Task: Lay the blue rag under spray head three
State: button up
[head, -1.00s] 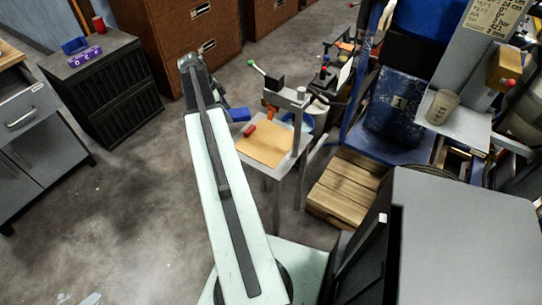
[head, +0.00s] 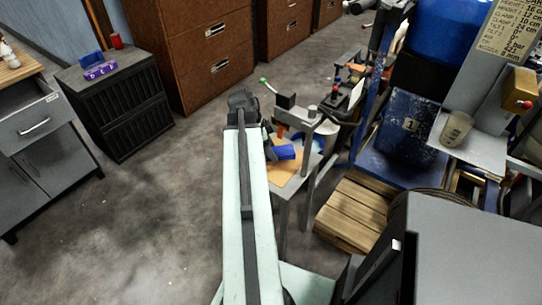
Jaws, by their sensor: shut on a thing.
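My gripper (head: 270,146) is at the far end of my pale green arm, partly hidden behind the arm's dark joint. It is shut on a blue bundle, which looks like the blue rag (head: 286,152). The rag shows just right of the arm, over the small stand with the tan top (head: 283,175); I cannot tell whether it touches the top. Beyond are parts of the line striper, with dark pieces, red knobs and a green-tipped lever (head: 264,82). I cannot tell which part is spray head three.
A blue plate marked 1 (head: 409,124) and a wooden pallet (head: 352,212) stand right of the stand. A cup (head: 456,129) sits on a grey shelf. A grey box (head: 465,250) fills the lower right. Black and brown cabinets stand at left; the floor between is clear.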

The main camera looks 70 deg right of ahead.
jog(key=shift+f+b, duration=1.95)
jog(key=shift+f, duration=0.05)
jog(key=shift+r, duration=0.25)
jog(key=shift+f, duration=0.1)
jog(key=o, duration=1.1)
jog(key=shift+f, duration=0.1)
jog(key=shift+c, duration=0.2)
jog(key=o, duration=0.4)
